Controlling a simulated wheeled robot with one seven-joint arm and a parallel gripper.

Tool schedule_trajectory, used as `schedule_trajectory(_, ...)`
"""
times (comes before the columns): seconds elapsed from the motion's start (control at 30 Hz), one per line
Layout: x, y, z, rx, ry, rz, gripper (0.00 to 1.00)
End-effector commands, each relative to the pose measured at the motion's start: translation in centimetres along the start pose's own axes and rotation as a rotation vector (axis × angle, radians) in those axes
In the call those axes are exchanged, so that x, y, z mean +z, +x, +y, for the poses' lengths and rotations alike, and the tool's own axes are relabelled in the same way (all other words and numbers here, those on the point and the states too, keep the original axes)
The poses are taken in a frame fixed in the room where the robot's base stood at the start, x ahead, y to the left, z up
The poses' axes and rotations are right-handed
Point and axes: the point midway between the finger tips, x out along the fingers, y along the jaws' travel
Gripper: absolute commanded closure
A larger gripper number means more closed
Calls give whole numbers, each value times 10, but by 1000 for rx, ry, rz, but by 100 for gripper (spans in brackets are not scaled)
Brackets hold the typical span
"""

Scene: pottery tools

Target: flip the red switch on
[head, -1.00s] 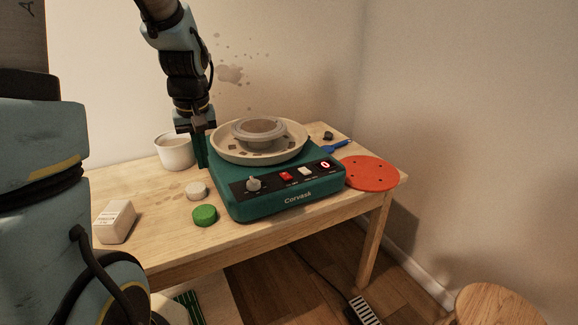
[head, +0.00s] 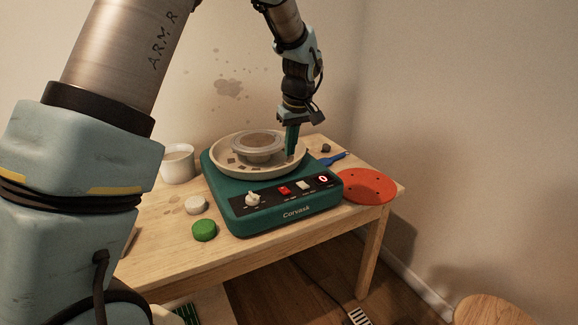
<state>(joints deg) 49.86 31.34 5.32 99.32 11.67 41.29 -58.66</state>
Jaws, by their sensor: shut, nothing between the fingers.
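The red switch (head: 284,190) sits on the dark front panel of the green Corvask pottery wheel (head: 262,222). It lies between a grey knob (head: 252,199) on its left and a white switch (head: 304,185) on its right. The switch is too small to tell which way it is tipped. My gripper (head: 291,153) points down with its green fingers shut and empty. It is over the right part of the wheel's cream splash pan (head: 226,166), behind and above the panel. I cannot tell whether the fingertips touch the pan.
A round display (head: 322,180) is at the panel's right end. A red disc (head: 366,186) and a blue tool (head: 333,159) lie right of the wheel. A white cup (head: 178,164), a pale round piece (head: 196,204) and a green round piece (head: 204,230) stand on the left.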

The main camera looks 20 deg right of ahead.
Motion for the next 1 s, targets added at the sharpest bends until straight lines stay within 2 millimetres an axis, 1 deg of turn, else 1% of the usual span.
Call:
schedule_trajectory(0.17,1,29,-1,-5,0,-5,100)
schedule_trajectory(0.4,1,78,-1,-5,0,-5,100)
schedule_trajectory(0.47,1,90,-1,-4,1,-4,100)
schedule_trajectory(0.6,8,109,-1,-2,1,-4,100)
schedule_trajectory(0.8,14,126,-1,-2,0,-2,100)
schedule_trajectory(1.0,15,129,0,0,0,-1,100)
